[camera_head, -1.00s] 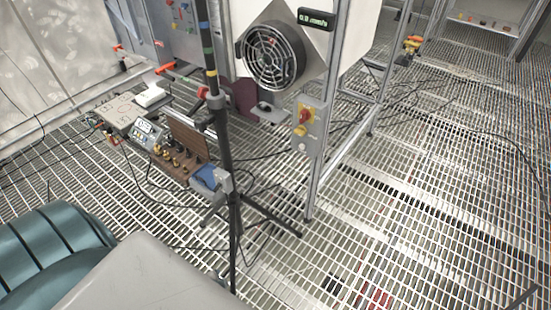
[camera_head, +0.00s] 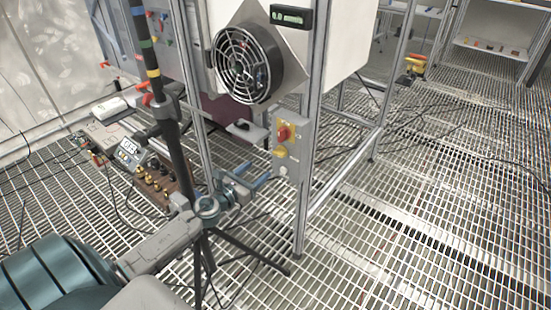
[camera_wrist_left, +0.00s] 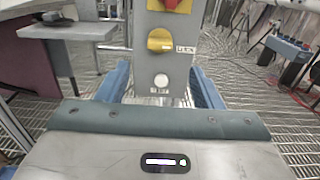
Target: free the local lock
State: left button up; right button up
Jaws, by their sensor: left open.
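A grey control box (camera_head: 296,165) is fixed to a metal post below the fan. It carries a red switch on a yellow plate (camera_head: 284,132) and, below it, a yellow knob (camera_head: 280,152). In the left wrist view the yellow knob (camera_wrist_left: 160,41) has a small label at its right, and a white round button (camera_wrist_left: 161,81) sits lower down. My left gripper (camera_head: 262,181) is open, its blue fingers pointing at the box's lower part. In the wrist view the fingers (camera_wrist_left: 160,78) show on either side of the box, below the knob. Contact cannot be told. My right gripper is not in view.
A dark tripod pole (camera_head: 172,130) stands close to my left arm. A fan (camera_head: 246,65) and a small shelf (camera_head: 246,131) are above and left of the box. Cables lie on the grating floor (camera_head: 430,200). The floor at right is mostly open.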

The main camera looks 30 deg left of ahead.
aim_at(277, 155)
pick_arm(q)
jog(key=w, duration=0.3)
jog(key=w+p, duration=0.1)
jog(key=w, duration=0.2)
jog(key=w+p, duration=0.1)
jog(key=w, duration=0.2)
jog(key=shift+d, duration=0.3)
jog(key=shift+w+d, duration=0.1)
jog(key=shift+w, duration=0.75)
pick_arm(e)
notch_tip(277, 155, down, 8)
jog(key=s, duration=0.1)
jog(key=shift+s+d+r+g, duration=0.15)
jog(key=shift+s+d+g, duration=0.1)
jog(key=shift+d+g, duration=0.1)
pick_arm(q)
jog(key=c, duration=1)
